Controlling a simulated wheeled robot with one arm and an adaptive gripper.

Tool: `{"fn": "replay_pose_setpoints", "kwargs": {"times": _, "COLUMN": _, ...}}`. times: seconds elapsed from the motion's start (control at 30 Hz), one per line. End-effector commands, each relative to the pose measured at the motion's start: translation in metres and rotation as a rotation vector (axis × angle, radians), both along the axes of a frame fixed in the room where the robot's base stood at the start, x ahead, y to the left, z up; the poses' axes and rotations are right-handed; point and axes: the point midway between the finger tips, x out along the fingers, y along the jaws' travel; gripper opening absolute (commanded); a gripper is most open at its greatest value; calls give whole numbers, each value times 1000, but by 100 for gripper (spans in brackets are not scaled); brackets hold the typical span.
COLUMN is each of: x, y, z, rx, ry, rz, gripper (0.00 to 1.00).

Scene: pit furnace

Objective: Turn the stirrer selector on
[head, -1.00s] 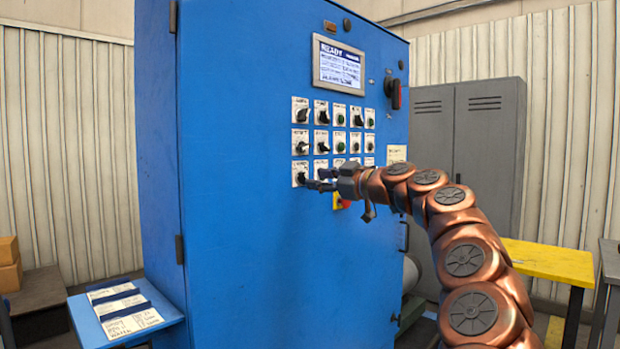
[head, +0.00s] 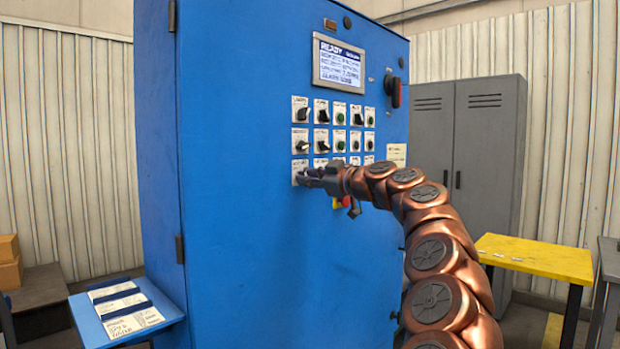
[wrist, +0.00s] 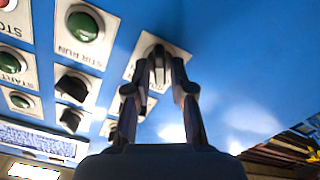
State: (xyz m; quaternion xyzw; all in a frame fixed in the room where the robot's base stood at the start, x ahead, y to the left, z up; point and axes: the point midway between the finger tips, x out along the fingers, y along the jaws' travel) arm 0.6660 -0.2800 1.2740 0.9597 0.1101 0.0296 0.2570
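The stirrer selector (wrist: 158,52) is a dark rotary knob on a pale label plate, beside a green button marked STIR RUN (wrist: 84,26) in the wrist view. In the head view it is the bottom-left control (head: 299,170) of the panel, partly covered by my fingers. My gripper (head: 307,178) is at the panel face. In the wrist view, its two fingers (wrist: 161,66) converge on either side of the knob and appear shut on it. The knob's exact pointer angle is hidden.
The blue cabinet (head: 235,250) carries rows of other knobs and buttons close above and right of my gripper. A red emergency button (head: 345,201) sits just below my wrist. A display (head: 339,65) is above. A yellow table (head: 535,258) stands right.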

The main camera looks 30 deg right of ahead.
Motion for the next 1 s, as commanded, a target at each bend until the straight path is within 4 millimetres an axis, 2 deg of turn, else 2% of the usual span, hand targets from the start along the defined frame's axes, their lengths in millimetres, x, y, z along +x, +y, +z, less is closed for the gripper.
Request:
{"fn": "replay_pose_setpoints", "kwargs": {"times": 0.03, "x": 0, "y": 0, "z": 0, "rx": 0, "ry": 0, "rz": 0, "gripper": 15}}
{"fn": "replay_pose_setpoints", "kwargs": {"times": 0.2, "x": 0, "y": 0, "z": 0, "rx": 0, "ry": 0, "rz": 0, "gripper": 0}}
{"fn": "replay_pose_setpoints", "kwargs": {"times": 0.67, "x": 0, "y": 0, "z": -2, "rx": 27, "ry": 7, "rz": 0, "gripper": 0}}
{"fn": "replay_pose_setpoints", "kwargs": {"times": 1.0, "x": 1, "y": 0, "z": -2, "rx": 225, "ry": 55, "rz": 0, "gripper": 0}}
